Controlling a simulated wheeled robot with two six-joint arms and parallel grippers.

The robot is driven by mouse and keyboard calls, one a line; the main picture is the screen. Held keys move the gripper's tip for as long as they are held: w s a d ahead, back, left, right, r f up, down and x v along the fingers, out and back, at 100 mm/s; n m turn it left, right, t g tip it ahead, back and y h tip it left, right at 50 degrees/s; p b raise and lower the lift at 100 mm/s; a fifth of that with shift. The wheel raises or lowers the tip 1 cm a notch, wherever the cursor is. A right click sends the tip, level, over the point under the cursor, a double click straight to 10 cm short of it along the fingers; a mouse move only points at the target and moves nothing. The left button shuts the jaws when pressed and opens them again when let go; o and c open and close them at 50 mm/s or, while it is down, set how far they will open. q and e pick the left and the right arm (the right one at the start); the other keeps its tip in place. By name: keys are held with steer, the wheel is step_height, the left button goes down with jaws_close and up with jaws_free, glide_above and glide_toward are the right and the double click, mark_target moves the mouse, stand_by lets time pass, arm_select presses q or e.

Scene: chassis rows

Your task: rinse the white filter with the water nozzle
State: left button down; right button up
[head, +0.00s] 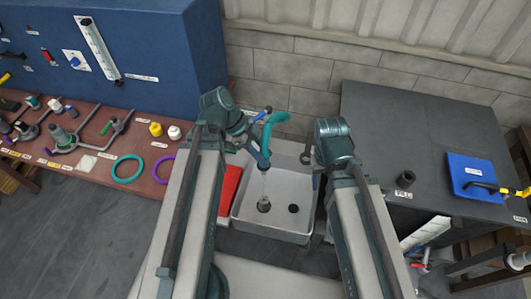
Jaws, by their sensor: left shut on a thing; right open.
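My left gripper (261,158) is shut on the water nozzle at the end of a teal hose (270,128), above the left part of the sink (236,206). A thin pale streak (264,184), seemingly water, runs down from it to a small round pale-and-dark thing (264,205) on the sink floor. I cannot tell whether that is a filter or a fitting. A small white, round piece (174,132), which may be the white filter, stands on the brown bench beside a yellow one (155,129). My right gripper (307,156) is open and empty over the sink's back right.
A dark hole (293,208) is in the sink floor. A red panel (229,187) lies left of the sink. The brown bench (133,141) holds rings and valve parts. The dark right table (440,130) bears a black cup (405,179) and a blue board (474,170).

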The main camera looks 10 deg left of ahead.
arm_select(q)
steer(key=shift+s, duration=0.2)
steer(key=shift+s, duration=0.4)
steer(key=shift+w+d, duration=0.1)
steer(key=shift+w, duration=0.05)
stand_by(0.5)
steer(key=shift+w+d, duration=0.4)
steer(key=shift+w, duration=0.1)
stand_by(0.5)
